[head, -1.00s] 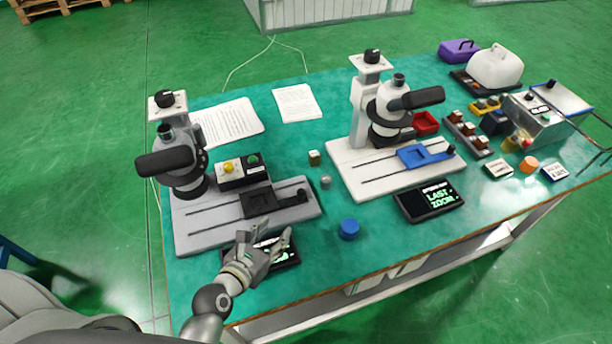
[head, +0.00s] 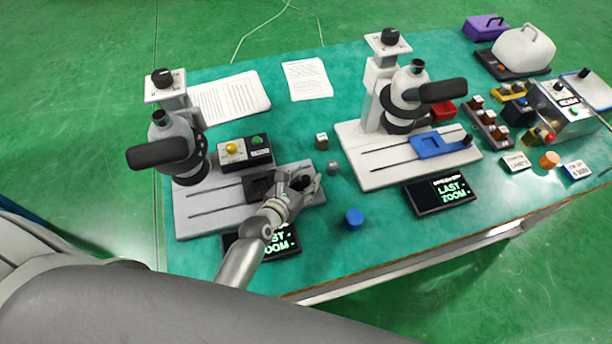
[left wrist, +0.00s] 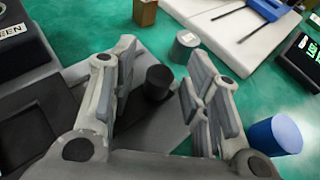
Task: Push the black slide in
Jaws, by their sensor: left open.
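The black slide (head: 258,190) lies on the grey base (head: 200,222) of the left microscope, toward the base's right end. Its black knob shows in the left wrist view (left wrist: 158,82). My left gripper (head: 297,183) is open at the slide's right end. In the left wrist view its two fingers (left wrist: 155,95) stand apart on either side of the knob, and I cannot tell whether they touch it. The gripper hides part of the slide in the head view. My right gripper is not in view.
A button box (head: 245,152) sits behind the slide. A display (head: 275,242) lies in front, under my arm. A blue cap (head: 354,218) and a small grey cylinder (head: 333,168) stand to the right. The second microscope's white base (head: 375,175) has a blue slide (head: 432,145).

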